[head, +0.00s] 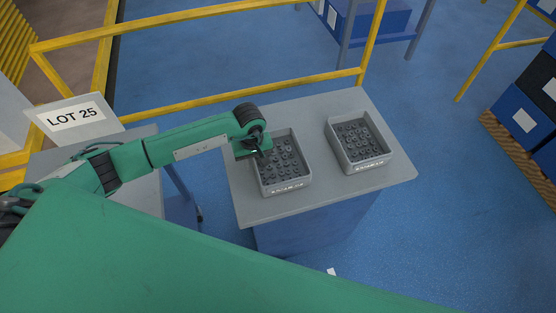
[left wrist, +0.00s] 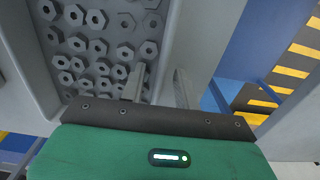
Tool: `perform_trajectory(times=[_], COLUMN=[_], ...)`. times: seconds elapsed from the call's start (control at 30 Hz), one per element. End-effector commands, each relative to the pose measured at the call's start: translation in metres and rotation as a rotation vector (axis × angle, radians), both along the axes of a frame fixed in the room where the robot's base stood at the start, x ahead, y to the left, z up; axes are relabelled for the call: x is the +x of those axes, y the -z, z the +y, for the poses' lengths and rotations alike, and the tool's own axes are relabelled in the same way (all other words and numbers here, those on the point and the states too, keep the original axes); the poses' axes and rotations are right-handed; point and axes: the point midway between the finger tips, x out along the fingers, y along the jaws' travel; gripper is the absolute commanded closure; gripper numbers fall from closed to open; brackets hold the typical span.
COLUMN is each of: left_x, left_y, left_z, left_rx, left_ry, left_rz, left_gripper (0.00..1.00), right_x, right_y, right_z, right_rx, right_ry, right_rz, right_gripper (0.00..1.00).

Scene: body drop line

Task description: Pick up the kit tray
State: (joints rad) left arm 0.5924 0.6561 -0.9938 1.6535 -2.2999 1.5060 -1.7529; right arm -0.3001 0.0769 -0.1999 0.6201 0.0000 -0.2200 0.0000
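Two grey trays with rows of dark nut-shaped parts stand on a grey table: a left tray (head: 287,184) and a right tray (head: 364,165). They look alike; I cannot tell which is the kit tray. My left gripper (head: 260,154) is at the left wall of the left tray. In the left wrist view, the gripper (left wrist: 159,88) is open, one finger inside over the nuts and the other outside, with the tray wall (left wrist: 172,40) between them. The tray still rests on the table. My right gripper is not in view.
The grey table (head: 333,198) has bare room in front of the trays and a narrow gap between them. A LOT 25 sign (head: 74,117) stands at left. A yellow rail (head: 250,87) runs behind the table. Blue boxes (head: 524,118) sit on a pallet at right.

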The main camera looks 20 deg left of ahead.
Motion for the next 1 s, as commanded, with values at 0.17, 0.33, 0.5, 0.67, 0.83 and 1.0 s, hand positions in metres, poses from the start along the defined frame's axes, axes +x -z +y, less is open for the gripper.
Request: perform_trajectory(times=[0.17,0.33,0.5,0.67,0.83,1.0], left_x=[0.000,0.000,0.001,0.001,0.002,0.002], left_y=[0.000,0.000,-0.001,-0.001,-0.007,-0.028], left_z=[0.000,0.000,0.000,0.000,0.000,0.000], left_rx=[0.000,0.001,0.000,-0.001,0.000,0.000], left_ry=[0.000,0.000,0.000,0.000,0.000,0.002], left_rz=[0.000,-0.001,-0.001,-0.002,-0.004,-0.007], left_gripper=[0.70,1.00,1.00,1.00,1.00,1.00], right_x=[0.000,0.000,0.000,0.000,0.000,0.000], right_y=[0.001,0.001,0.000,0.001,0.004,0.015], right_z=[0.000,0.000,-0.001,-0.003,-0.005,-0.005], right_rx=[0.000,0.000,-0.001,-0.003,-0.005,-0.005], right_ry=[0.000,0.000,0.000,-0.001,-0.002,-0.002], right_rz=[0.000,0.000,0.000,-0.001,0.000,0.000], right_gripper=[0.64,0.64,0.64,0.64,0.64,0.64])
